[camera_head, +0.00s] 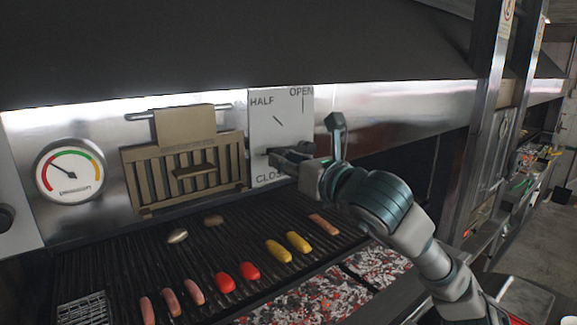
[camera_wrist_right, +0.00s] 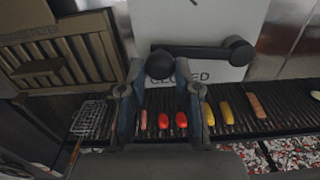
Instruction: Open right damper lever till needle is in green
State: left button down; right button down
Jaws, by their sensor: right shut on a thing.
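The damper plate (camera_head: 262,108) on the steel wall is white, marked HALF, OPEN and a partly hidden CLOSED. Its dark lever (camera_wrist_right: 205,53) lies roughly level across the plate just above CLOSED in the right wrist view. My right gripper (camera_head: 285,156) is shut on the lever's round end knob (camera_wrist_right: 160,65), with a finger on each side. In the head view the gripper hides part of the lever. The round gauge (camera_head: 69,169) is at left; its needle points up and left, and its tip seems outside the green. My left gripper is not in view.
A tan slatted wooden rack (camera_head: 184,170) hangs left of the plate. Below, the grill grate (camera_head: 170,262) carries sausages, red and yellow pieces. Glowing coals (camera_head: 335,293) lie in front. A steel post (camera_head: 487,100) stands at right.

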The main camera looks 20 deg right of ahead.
jog(key=r+m, duration=0.2)
jog(key=m, duration=0.1)
jog(key=d+r+m+b, duration=0.1)
jog(key=shift+w+r, duration=0.25)
jog(key=shift+r, duration=0.05)
jog(key=c, duration=0.9)
grip_release()
jog(key=shift+o, duration=0.3)
jog(key=shift+w, duration=0.2)
jog(key=v, duration=1.2)
jog(key=shift+w+f, duration=0.15)
